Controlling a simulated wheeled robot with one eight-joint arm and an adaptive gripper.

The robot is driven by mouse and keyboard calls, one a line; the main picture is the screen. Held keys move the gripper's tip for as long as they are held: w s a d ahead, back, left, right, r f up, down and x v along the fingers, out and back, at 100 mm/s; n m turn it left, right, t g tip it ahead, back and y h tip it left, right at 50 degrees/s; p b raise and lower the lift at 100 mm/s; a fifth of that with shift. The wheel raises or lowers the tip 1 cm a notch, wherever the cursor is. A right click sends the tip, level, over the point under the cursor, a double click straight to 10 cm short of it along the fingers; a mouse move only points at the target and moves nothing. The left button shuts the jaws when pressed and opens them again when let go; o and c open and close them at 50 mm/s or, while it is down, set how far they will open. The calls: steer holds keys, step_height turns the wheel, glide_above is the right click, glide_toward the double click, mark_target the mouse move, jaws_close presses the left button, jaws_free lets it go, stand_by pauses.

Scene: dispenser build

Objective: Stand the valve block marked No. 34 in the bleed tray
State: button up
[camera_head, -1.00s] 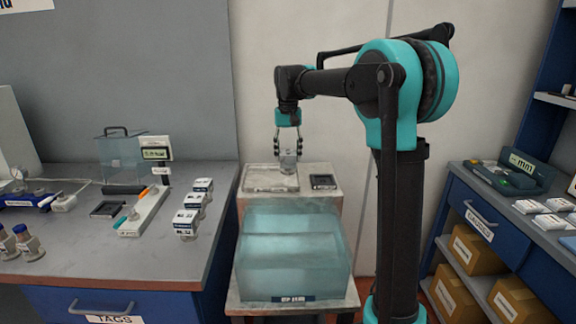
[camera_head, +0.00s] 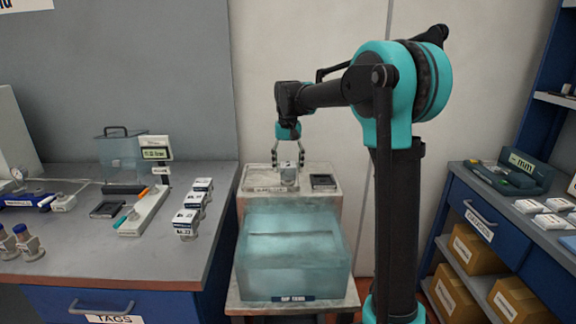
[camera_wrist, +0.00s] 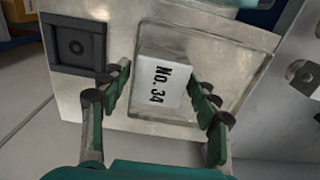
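The white valve block marked No. 34 (camera_wrist: 162,84) is in the shallow metal bleed tray (camera_wrist: 236,66), near the tray's side toward the dark square fixture. It looks upright, with its marked face toward the wrist camera. In the head view the block (camera_head: 289,173) is at the right part of the tray (camera_head: 257,187). My gripper (camera_wrist: 160,80) is open around the block. Its fingers are on either side, with a visible gap at the left finger and a narrow one at the right. The block's underside is hidden.
The dark square fixture (camera_head: 323,182) is just right of the tray. A translucent blue tank (camera_head: 292,250) stands in front. Several similar white blocks (camera_head: 186,222) stand in a row on the left bench. A shelf unit with boxes (camera_head: 478,262) is at the right.

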mark_target(288, 164)
steer(key=shift+r, duration=0.1)
step_height(288, 164, up, 12)
steer(key=shift+r, duration=0.1)
stand_by(0.6)
